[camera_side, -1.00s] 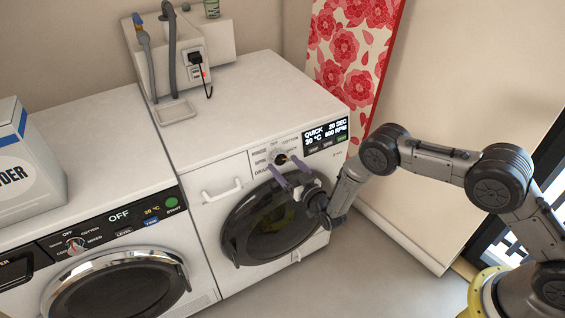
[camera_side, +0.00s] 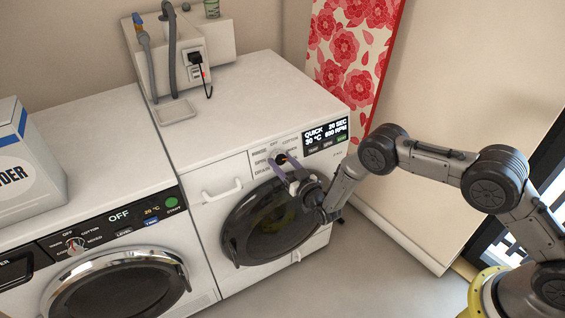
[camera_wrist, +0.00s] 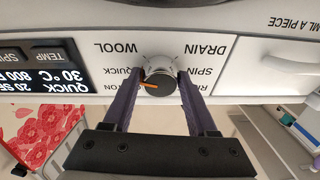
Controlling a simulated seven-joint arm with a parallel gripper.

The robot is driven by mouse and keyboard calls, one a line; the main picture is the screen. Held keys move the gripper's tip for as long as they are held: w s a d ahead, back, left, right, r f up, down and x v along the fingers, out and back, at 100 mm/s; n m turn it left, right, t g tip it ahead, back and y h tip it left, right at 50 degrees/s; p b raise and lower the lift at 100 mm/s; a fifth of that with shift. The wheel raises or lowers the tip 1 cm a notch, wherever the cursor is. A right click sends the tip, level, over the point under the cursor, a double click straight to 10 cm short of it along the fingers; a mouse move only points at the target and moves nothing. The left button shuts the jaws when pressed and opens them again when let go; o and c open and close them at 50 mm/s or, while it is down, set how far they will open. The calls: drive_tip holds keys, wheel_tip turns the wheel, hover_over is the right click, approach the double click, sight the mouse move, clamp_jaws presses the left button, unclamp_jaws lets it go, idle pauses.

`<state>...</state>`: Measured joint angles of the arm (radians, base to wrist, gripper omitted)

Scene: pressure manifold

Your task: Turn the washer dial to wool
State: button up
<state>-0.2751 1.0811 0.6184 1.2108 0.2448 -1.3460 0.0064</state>
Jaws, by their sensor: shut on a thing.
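The washer dial (camera_wrist: 158,84) is a dark knob with an orange pointer on the front panel of the right-hand washer (camera_side: 232,168). It also shows in the side view (camera_side: 281,159), partly hidden by my fingers. My gripper (camera_wrist: 156,78) is shut on the dial, with one purple finger on each side. In the wrist view, which is upside down, the pointer aims left, towards the QUICK label (camera_wrist: 122,71). The WOOL label (camera_wrist: 116,48) is just above QUICK in that view. The lit display (camera_side: 326,136) reads QUICK, 20 SEC, 30 °C, 800 RPM.
A second machine (camera_side: 60,190) with its own dial (camera_side: 75,244) and an OFF display stands to the left. The washer's round door (camera_side: 268,222) lies below the dial, and a drawer handle (camera_side: 222,190) is to its left.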

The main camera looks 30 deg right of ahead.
drive_tip(key=shift+m, duration=0.5)
drive_tip(key=shift+a+m+h, duration=0.1)
drive_tip(key=shift+m+h, duration=0.45)
drive_tip(key=shift+m, duration=1.05)
drive_tip(key=shift+a+m+h, duration=0.1)
drive_tip(key=shift+m+h, duration=0.45)
drive_tip(key=shift+m, duration=1.05)
drive_tip(key=o, duration=1.4)
drive_tip(key=shift+c, duration=0.2)
drive_tip(key=shift+s, duration=0.1)
drive_tip(key=s+a, duration=0.1)
drive_tip(key=s, duration=1.2)
drive_tip(key=shift+s+a+r, duration=0.15)
drive_tip(key=shift+s, duration=0.15)
